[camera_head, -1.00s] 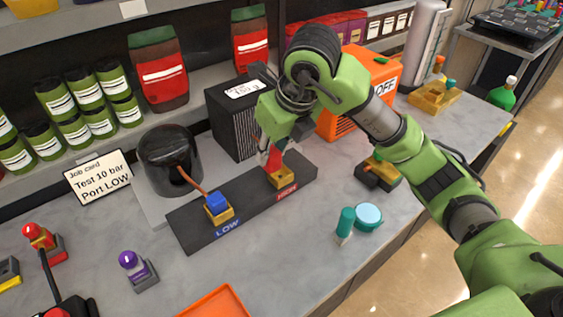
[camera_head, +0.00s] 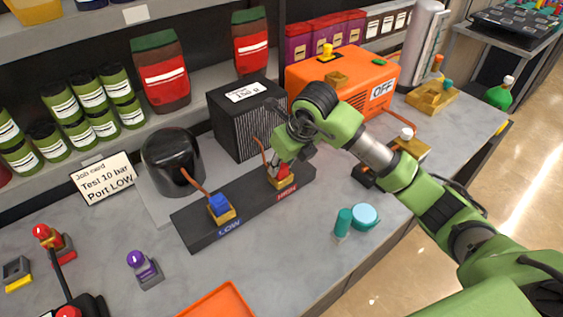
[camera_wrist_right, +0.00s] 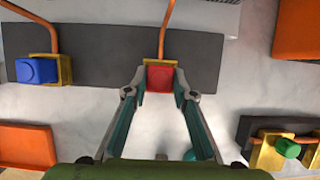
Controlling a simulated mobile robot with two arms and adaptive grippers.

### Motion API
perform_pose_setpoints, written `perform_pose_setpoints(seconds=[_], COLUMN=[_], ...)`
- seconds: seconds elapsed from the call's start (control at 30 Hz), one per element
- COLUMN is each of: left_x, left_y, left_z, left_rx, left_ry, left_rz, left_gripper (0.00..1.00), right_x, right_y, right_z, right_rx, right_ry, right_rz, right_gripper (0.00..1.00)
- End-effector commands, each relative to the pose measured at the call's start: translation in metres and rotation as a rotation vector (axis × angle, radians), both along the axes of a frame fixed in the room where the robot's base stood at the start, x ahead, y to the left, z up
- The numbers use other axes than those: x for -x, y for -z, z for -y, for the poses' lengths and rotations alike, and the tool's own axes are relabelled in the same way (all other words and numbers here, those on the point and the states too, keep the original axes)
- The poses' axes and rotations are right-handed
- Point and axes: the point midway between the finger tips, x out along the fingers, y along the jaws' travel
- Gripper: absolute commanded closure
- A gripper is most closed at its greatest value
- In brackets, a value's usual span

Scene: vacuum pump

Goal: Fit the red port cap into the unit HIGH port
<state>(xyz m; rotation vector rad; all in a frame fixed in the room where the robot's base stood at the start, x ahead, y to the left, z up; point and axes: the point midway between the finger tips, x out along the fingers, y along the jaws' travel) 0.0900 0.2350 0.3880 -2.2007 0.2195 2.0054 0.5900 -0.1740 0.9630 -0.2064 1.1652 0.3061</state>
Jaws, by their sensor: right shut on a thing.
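The red port cap (camera_head: 282,171) is at the brass-yellow HIGH port (camera_head: 286,183) on the dark block (camera_head: 250,208). My right gripper (camera_head: 279,158) is shut on this cap and partly hides it in the head view. A blue cap (camera_head: 218,203) sits on the LOW port (camera_head: 223,216). My left gripper is not in view.
A black dome (camera_head: 171,160) and a black finned box (camera_head: 245,120) stand behind the block. An orange machine (camera_head: 345,85) marked OFF is behind my arm. A teal cylinder (camera_head: 343,223) and round lid (camera_head: 365,216) stand front right. An orange tray (camera_head: 215,303) lies in front.

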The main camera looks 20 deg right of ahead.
Motion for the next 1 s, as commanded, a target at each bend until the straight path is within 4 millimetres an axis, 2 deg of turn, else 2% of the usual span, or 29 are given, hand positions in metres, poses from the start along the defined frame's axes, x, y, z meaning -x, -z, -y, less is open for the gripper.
perform_pose_setpoints(seconds=[0.17,0.2,0.23,0.27,0.7,0.87,1.0], left_x=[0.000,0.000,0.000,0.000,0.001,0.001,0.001], left_y=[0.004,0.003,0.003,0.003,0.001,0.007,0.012], left_z=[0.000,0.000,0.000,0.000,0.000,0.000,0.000], left_rx=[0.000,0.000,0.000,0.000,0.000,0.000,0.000], left_ry=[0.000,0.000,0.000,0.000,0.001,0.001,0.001], left_rz=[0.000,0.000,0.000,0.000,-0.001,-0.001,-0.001], left_gripper=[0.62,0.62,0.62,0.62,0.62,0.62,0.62], right_x=[0.000,0.000,0.000,0.000,0.001,0.010,0.021], right_y=[0.003,0.003,0.002,0.002,-0.004,-0.029,-0.058], right_z=[0.000,0.000,0.000,0.000,0.000,0.004,0.009], right_rx=[0.000,0.000,0.000,0.000,-0.001,0.000,0.001], right_ry=[0.000,0.000,0.000,0.000,0.000,0.000,-0.001], right_rz=[0.000,0.000,0.000,0.000,0.002,0.006,0.007], right_gripper=[0.97,0.71,0.63,0.59,0.59,0.59,0.59])
